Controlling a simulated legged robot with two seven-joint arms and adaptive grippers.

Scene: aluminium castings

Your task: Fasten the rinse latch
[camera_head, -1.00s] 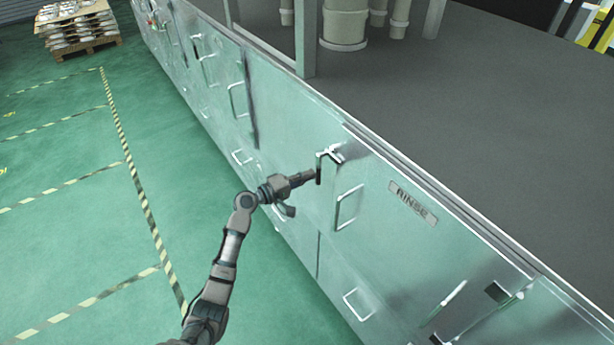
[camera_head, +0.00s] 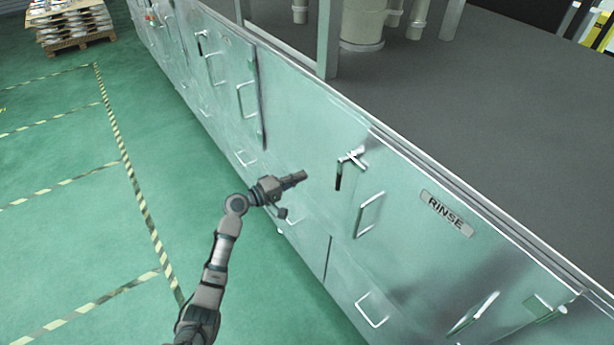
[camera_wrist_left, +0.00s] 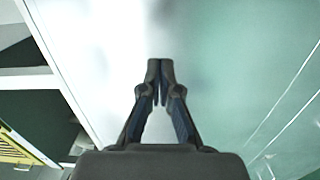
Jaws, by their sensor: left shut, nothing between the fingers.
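The rinse latch (camera_head: 353,159) is on the upper left edge of the panel marked RINSE (camera_head: 447,213). It has a bright metal part at the top and a dark-gripped lever (camera_head: 338,179) that hangs down. My left gripper (camera_head: 306,175) is to the left of the lever, apart from it, with a small gap of panel showing between. It is shut and empty. In the left wrist view its fingertips (camera_wrist_left: 160,66) meet in front of a pale, blurred metal surface; the latch does not show there. My right gripper is not in view.
A loop handle (camera_head: 369,214) sticks out of the rinse panel, right of the latch. More handles line the long metal cabinet front. Grey pipes (camera_head: 362,25) stand on its top. The green floor (camera_head: 70,225) to the left is clear, with a loaded pallet (camera_head: 72,38) far back.

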